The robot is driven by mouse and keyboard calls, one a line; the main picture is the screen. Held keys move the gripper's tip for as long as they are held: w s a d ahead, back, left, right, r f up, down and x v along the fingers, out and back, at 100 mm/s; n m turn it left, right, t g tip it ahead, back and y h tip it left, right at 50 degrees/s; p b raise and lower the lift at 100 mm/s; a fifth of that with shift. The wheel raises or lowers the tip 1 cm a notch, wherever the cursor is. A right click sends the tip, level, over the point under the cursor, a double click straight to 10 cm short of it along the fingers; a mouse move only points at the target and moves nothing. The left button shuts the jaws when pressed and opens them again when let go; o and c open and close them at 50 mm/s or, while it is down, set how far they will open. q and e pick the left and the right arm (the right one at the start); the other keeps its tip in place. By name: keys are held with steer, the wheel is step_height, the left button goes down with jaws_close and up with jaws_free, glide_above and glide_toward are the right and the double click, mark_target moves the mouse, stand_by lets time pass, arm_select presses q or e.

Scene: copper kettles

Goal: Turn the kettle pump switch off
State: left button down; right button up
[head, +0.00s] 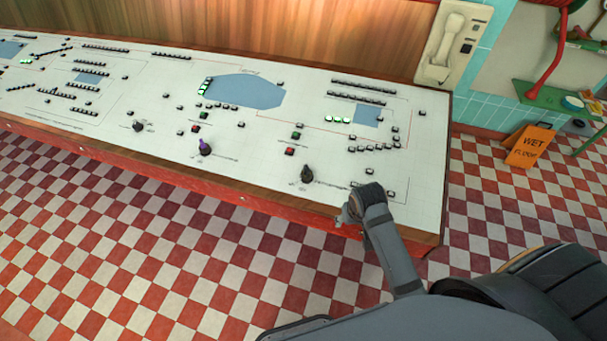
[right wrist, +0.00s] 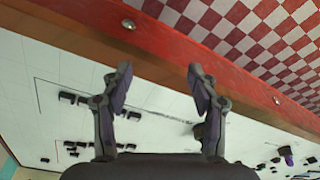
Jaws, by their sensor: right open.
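A white control panel carries three rotary switches along its front part: a black one (head: 137,126) at left, a purple one (head: 204,147) in the middle and a black one (head: 307,174) at right. The labels are too small to tell which is the kettle pump switch. My right gripper (head: 350,213) is over the panel's front edge, right of the right black switch. In the right wrist view my right gripper (right wrist: 160,82) is open and empty, with a dark switch (right wrist: 198,131) partly hidden behind one finger. The purple switch (right wrist: 286,154) shows farther right. My left gripper is not in view.
The panel (head: 418,185) has a red and wooden front edge and many small buttons, some lit green or red. A phone (head: 448,45) hangs on the wall. An orange wet-floor sign (head: 530,147) stands at right. The checkered floor (head: 180,255) in front is clear.

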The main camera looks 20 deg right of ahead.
steer(key=shift+m, duration=0.6)
steer(key=w, duration=0.2)
steer(key=w+a, duration=0.1)
steer(key=w, duration=0.4)
steer(key=w+a+r+m, duration=0.1)
steer(key=w, duration=0.2)
steer(key=w+a+r+m+g, duration=0.1)
steer(key=w, duration=0.1)
steer(key=shift+w+a+r, duration=0.2)
step_height(320, 180, up, 8)
steer(key=m+g, duration=0.2)
glide_above(306, 168)
steer(key=shift+d+f+y, duration=0.15)
steer(key=shift+f+y, duration=0.05)
steer(key=shift+y, duration=0.2)
steer(key=shift+a+r+m, duration=0.2)
steer(key=shift+r+m, duration=0.1)
steer(key=shift+r, duration=0.15)
steer(key=shift+d+f, duration=0.1)
steer(key=shift+f, duration=0.1)
step_height(306, 168, down, 10)
steer(key=shift+f+p, duration=0.1)
steer(key=shift+p, duration=0.45)
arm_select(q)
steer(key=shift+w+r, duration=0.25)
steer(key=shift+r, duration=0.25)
arm_select(e)
steer(key=shift+c, duration=0.3)
